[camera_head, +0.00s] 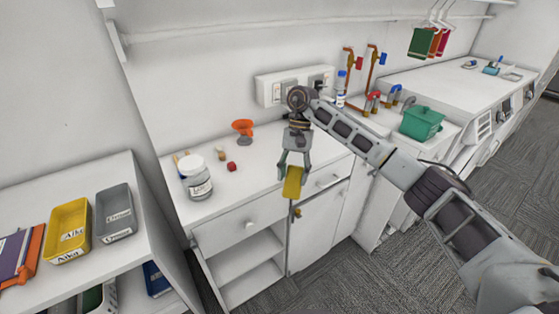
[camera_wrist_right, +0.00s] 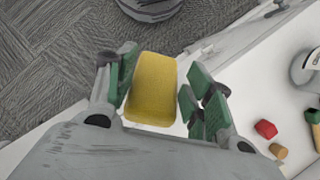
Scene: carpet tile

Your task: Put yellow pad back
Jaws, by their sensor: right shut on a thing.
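The yellow pad (camera_head: 292,184) is held in my right gripper (camera_head: 293,172), which points down in front of the white counter's edge. In the right wrist view the yellow pad (camera_wrist_right: 152,88) sits between the green-padded fingers of the right gripper (camera_wrist_right: 160,78), with carpet and a white surface behind it. A yellow tray (camera_head: 69,229) and a grey tray (camera_head: 115,214), both labelled, stand on the left white shelf unit. My left gripper is not in view.
The white counter (camera_head: 232,195) holds a white-lidded jar (camera_head: 196,178), an orange funnel-like item (camera_head: 243,127) and a small red piece (camera_head: 232,167). A green tub (camera_head: 421,122) stands by the taps at right. Grey carpet (camera_head: 345,280) lies in front.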

